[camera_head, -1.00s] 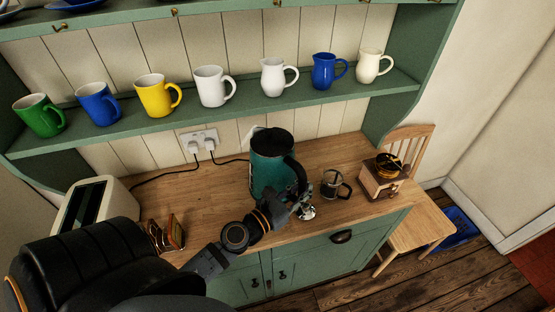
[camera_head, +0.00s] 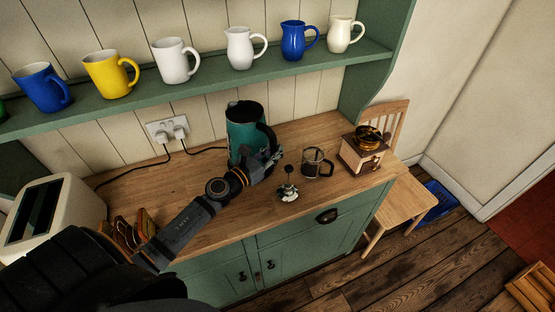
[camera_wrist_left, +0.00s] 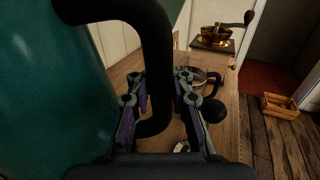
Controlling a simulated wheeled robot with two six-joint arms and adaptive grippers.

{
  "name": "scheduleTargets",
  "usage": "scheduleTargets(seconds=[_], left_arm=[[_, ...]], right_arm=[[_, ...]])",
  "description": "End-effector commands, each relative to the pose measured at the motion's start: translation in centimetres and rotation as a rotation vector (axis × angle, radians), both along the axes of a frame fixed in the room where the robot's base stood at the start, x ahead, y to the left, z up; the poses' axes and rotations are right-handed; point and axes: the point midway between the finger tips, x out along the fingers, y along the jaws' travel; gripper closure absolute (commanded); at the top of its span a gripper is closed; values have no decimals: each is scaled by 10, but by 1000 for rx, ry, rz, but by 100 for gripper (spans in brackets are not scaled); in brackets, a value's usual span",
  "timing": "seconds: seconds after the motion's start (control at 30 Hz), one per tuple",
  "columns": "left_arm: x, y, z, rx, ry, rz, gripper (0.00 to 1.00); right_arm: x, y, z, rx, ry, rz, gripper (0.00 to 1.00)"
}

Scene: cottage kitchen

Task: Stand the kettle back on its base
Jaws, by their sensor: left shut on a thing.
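The kettle (camera_head: 243,135) is teal with a black handle and a dark open-looking top. It is upright at the back of the wooden counter, below the mug shelf. My left gripper (camera_head: 268,166) is shut on its handle from the front right. In the left wrist view the black handle (camera_wrist_left: 155,45) passes between the two fingers (camera_wrist_left: 160,90), and the teal body (camera_wrist_left: 45,90) fills the left side. The kettle's base cannot be made out; a black cord (camera_head: 205,149) runs from the socket behind the kettle. I cannot tell whether the kettle's underside touches anything. My right gripper is out of view.
A glass coffee press (camera_head: 313,165) and its plunger (camera_head: 288,187) stand right of the kettle, near my gripper. A coffee grinder (camera_head: 362,152) is farther right. A toaster (camera_head: 48,215) and toast rack (camera_head: 125,232) are at left. Mugs and jugs line the shelf (camera_head: 220,80) above.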

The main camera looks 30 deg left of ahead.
Motion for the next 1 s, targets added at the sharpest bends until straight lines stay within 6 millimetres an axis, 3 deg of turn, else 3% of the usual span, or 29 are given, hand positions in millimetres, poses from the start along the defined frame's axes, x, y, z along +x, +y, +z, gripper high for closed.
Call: scheduleTargets(seconds=[0.23, 0.5, 0.87, 0.9, 1.0], left_arm=[[6, 3, -5, 5, -6, -1, 100], [11, 7, -41, 3, -5, -1, 100], [11, 7, -43, 5, -6, -2, 100], [10, 7, -47, 0, 1, 0, 84], [10, 7, -46, 0, 1, 0, 70]], right_arm=[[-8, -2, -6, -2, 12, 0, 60], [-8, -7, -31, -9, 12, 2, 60], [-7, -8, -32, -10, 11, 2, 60], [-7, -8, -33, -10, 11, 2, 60], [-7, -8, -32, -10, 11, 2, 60]])
